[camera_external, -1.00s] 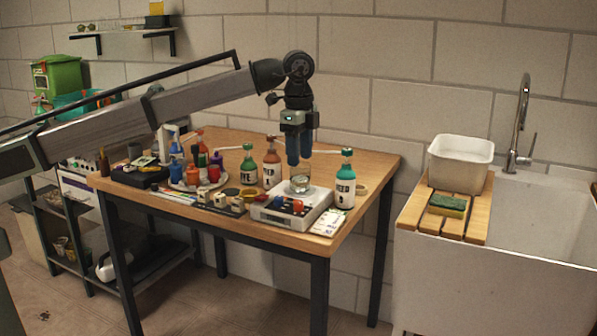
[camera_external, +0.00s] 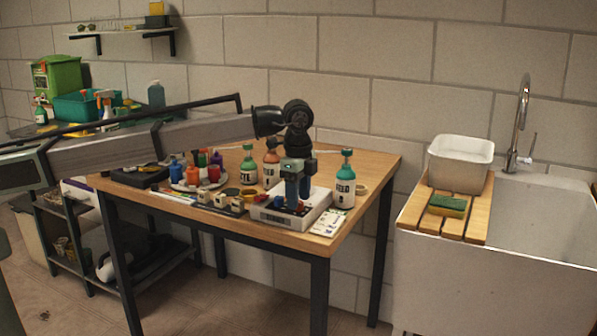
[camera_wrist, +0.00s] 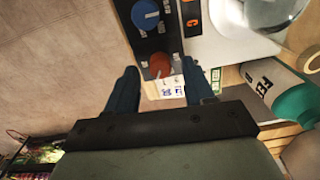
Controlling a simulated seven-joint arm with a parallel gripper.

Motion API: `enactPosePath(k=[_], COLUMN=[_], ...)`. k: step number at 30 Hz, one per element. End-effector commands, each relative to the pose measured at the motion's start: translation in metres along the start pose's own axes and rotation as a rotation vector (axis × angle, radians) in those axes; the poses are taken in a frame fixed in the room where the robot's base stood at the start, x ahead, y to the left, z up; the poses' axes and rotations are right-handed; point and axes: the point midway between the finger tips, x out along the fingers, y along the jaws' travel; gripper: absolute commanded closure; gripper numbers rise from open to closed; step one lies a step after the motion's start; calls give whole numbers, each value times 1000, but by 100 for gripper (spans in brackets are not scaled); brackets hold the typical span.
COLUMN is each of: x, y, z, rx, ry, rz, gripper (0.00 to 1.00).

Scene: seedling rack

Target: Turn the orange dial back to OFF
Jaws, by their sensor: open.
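The orange dial (camera_wrist: 160,65) sits on the dark front panel (camera_wrist: 160,38) of a white device, beside a blue dial (camera_wrist: 145,14). In the external view the white device (camera_external: 318,208) stands near the table's front right, and the orange dial (camera_external: 299,208) shows small below my gripper. My gripper (camera_wrist: 158,82) is open, its two blue fingers pointing down at the panel. In the wrist view the orange dial lies between and just beyond the fingertips; I cannot tell whether they touch it. The dial's exact setting is too small to read.
A green-capped bottle (camera_external: 345,182) stands close to the right of the device. Other pump bottles (camera_external: 249,165) stand behind and left. Small cups and blocks (camera_external: 236,206) sit left of the device. A printed card (camera_external: 328,224) lies at its right front.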

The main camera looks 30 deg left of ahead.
Motion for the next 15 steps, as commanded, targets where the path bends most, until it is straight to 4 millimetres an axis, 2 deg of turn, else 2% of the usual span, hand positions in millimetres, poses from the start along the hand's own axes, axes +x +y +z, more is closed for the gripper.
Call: enactPosePath(k=[6,15], x=[11,12], y=[0,0], z=[0,0], rx=[0,0], ry=[1,1], rz=[-1,-1], gripper=[47,48])
